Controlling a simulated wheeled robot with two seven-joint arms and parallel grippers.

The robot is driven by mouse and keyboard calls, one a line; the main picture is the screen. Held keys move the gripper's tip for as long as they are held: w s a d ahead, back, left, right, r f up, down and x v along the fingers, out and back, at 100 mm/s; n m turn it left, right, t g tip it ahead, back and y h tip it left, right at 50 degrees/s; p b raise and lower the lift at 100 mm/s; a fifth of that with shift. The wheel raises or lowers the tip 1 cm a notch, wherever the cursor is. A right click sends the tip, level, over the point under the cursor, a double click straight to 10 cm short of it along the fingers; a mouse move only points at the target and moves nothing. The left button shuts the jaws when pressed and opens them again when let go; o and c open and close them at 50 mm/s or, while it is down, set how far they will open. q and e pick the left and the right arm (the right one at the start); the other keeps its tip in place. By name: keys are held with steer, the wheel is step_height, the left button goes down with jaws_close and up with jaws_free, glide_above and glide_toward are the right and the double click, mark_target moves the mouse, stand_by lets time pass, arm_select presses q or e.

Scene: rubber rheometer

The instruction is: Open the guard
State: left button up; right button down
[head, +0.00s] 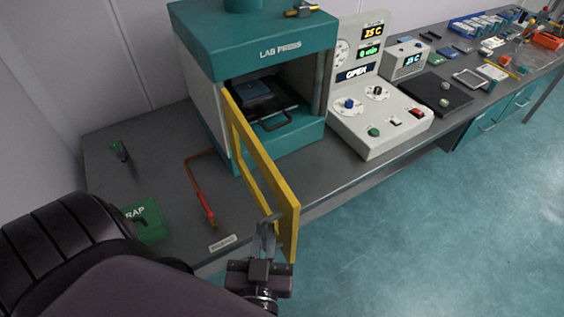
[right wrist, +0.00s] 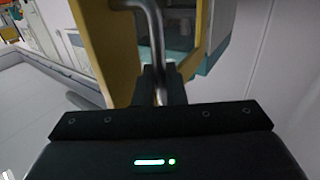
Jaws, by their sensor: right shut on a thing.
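The guard is a yellow frame (head: 248,150) hinged at the left front side of the teal lab press (head: 255,45). It stands swung out from the press front, over the bench's front edge. My right gripper (head: 266,232) is shut on the guard's grey metal handle, near the frame's free end. In the right wrist view the bent handle (right wrist: 155,40) runs down between the two dark fingers (right wrist: 160,88), with the yellow guard behind it. The press chamber shows a dark plate with a loop handle inside. My left gripper is not in view.
A control panel (head: 385,115) with a display reading OPEN stands right of the press. A red-handled tool with a bent rod (head: 207,200) and a green scrap box (head: 146,222) lie on the bench to the left. The floor at the right is clear.

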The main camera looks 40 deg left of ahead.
steer(key=shift+s+a+r+m, duration=0.15)
steer(key=shift+s+a+m, duration=0.15)
steer(key=shift+s+a, duration=0.15)
steer(key=c, duration=1.6)
jaws_free()
steer(key=shift+c, duration=0.2)
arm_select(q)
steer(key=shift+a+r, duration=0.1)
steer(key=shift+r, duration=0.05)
arm_select(e)
steer(key=shift+w+a, duration=0.1)
steer(key=shift+a, duration=0.05)
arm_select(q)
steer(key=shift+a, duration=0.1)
